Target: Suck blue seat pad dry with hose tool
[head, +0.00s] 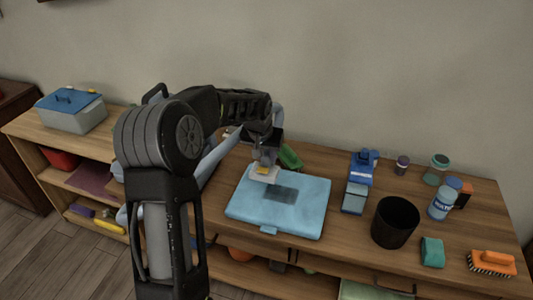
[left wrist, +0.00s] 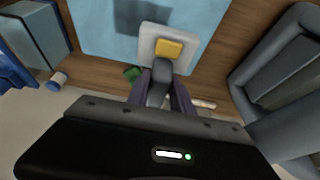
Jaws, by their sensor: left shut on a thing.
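The blue seat pad (head: 300,218) lies flat on the wooden top, with a darker patch (head: 280,193) near its middle. It also shows in the left wrist view (left wrist: 95,30). My left gripper (head: 264,153) is above the pad's back-left part, shut on the hose tool (head: 265,174). The tool has a pale, flat head with a yellow block, seen in the left wrist view (left wrist: 168,49). The head is over the pad just left of the dark patch; I cannot tell whether it touches. A pale blue hose (head: 218,152) runs behind my left arm. My right gripper is not in view.
A black bin (head: 396,222) and a blue tool (head: 358,180) stand right of the pad. A green object (head: 290,157) lies behind it. A bottle (head: 445,200), green sponge (head: 432,252) and orange brush (head: 492,263) are farther right. A blue-lidded box (head: 72,112) stands left.

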